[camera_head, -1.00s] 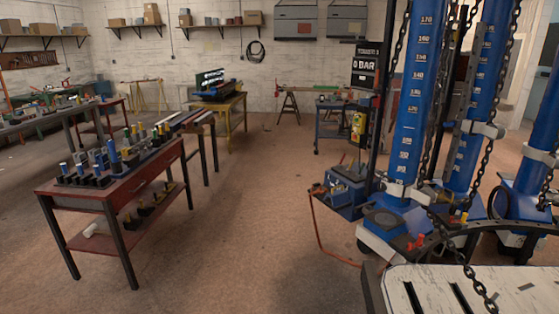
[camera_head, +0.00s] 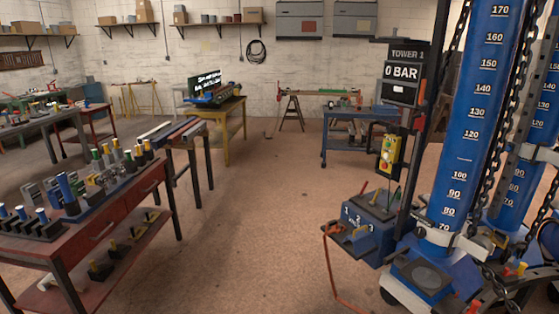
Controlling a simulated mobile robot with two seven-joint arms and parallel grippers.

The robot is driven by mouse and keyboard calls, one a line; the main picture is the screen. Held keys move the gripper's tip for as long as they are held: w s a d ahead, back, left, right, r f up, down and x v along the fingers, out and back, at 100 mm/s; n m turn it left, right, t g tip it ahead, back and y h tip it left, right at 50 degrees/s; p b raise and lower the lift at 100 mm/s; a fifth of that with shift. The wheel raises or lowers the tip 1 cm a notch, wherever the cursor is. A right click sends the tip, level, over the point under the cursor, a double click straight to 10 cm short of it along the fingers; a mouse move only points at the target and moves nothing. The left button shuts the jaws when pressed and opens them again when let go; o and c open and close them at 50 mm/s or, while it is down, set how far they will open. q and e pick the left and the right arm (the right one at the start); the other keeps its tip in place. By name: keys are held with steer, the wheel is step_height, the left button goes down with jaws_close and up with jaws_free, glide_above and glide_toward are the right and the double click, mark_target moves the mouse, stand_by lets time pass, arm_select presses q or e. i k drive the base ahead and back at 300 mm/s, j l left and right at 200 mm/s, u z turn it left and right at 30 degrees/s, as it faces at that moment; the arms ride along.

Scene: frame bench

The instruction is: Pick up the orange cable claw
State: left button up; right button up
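I cannot pick out the orange cable claw with certainty. An orange-red cable (camera_head: 329,265) hangs from the left side of a blue box marked 1, 2, 3 (camera_head: 368,212) and runs down to the floor. Its upper end bends over at the box's left edge; whether a claw sits there is too small to tell. Neither of my grippers shows in the head view.
A red workbench (camera_head: 118,222) with several coloured-handled tools stands at the left. A blue tower (camera_head: 468,130) with chains and a wheeled base stands at the right. A yellow table (camera_head: 228,125) and a blue cart (camera_head: 345,140) are farther back. The floor (camera_head: 245,225) between is clear.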

mark_target(334, 229)
steer(key=i+j, duration=0.1)
steer(key=i, duration=1.55)
steer(key=i+z, duration=0.35)
steer(key=i+j+z, duration=0.3)
steer(key=i, duration=0.15)
steer(key=i+j+z, duration=0.1)
steer(key=i+z, duration=0.25)
steer(key=i, duration=0.05)
